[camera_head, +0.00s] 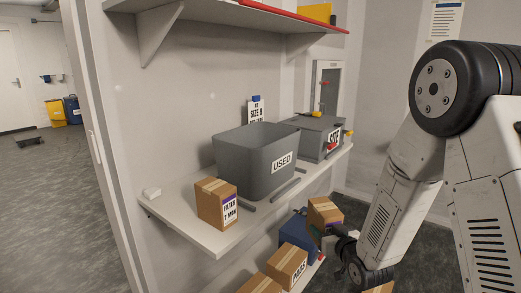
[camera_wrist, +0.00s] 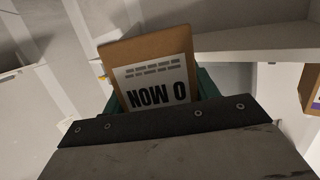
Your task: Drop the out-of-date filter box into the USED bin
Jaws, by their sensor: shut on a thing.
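My gripper (camera_head: 322,229) is shut on a brown filter box (camera_head: 322,211), low in front of the shelf and below its front edge. In the wrist view the held box (camera_wrist: 150,55) shows a white label reading "0 MON" upside down, with teal fingers (camera_wrist: 160,92) partly hidden behind it. The grey open-topped USED bin (camera_head: 238,155) stands on the shelf, up and to the left of my gripper. Its inside floor is hidden. A second filter box (camera_head: 211,205), labelled "FILTER 7 MON", stands on the shelf left of the bin.
A lidded grey box labelled SITE (camera_head: 312,140) stands behind the bin. Dark rails lie on the shelf (camera_head: 215,240) around the bin. Below are a blue container (camera_head: 297,232) and cardboard boxes, one marked PADS (camera_head: 285,264). An upper shelf (camera_head: 220,12) overhangs the bin.

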